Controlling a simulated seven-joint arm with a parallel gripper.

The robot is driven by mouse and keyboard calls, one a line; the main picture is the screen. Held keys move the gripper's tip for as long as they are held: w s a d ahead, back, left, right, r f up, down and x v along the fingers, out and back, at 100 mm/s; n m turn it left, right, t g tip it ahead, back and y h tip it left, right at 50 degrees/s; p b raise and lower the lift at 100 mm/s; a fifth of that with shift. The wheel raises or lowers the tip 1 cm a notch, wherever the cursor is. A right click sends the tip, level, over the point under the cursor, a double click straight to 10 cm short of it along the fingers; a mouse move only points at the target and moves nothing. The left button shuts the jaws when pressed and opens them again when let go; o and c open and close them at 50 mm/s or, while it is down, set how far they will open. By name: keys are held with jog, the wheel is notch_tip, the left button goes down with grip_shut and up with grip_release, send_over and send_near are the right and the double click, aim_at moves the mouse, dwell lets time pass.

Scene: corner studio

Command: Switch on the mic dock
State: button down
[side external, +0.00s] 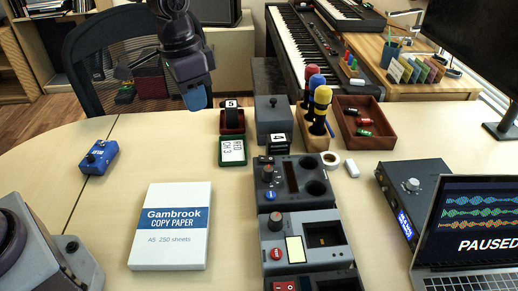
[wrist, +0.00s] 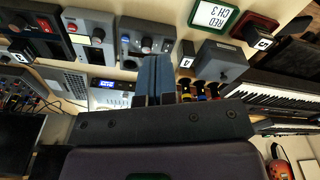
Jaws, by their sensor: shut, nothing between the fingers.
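Several dark grey dock units stand in a row on the table in the side view. The far unit (side external: 295,183) has a knob, a blue button (side external: 270,196), a dark window and two round wells that look empty. The middle unit (side external: 303,241) has a knob, a red button (side external: 274,254) and a squarish well. The near unit (side external: 312,285) has a red rocker switch (side external: 284,287) and is cut off by the frame. I cannot read which is the mic dock. My gripper (side external: 197,98), with blue fingertips (wrist: 153,80), is shut and empty, above the table's far side, apart from the units.
Red, blue and yellow microphones (side external: 320,104) stand upright in a wooden holder. Beside it are a grey box (side external: 273,118), a "RED CH 3" card (side external: 232,151) and a red tray (side external: 364,122). A paper pack (side external: 171,226), blue pedal (side external: 99,157) and laptop (side external: 470,240) flank the row.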

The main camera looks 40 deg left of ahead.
aim_at(261, 158)
jog(key=w+d+f+m, duration=0.1)
jog(key=w+f+m, duration=0.1)
jog(key=w, duration=0.3)
jog(key=w+d+f+m+t+h, duration=0.1)
jog(key=w+d+m, duration=0.1)
jog(key=w, duration=0.3)
jog(key=shift+w+d+f+m, duration=0.3)
jog(key=shift+w+f, duration=0.05)
jog(key=shift+f, duration=0.05)
jog(key=x, duration=1.2)
jog(key=shift+s+a+f, duration=0.2)
jog(key=shift+s+f, duration=0.1)
jog(key=shift+s, duration=0.1)
jog(key=shift+a+f, duration=0.1)
jog(key=shift+f, duration=0.6)
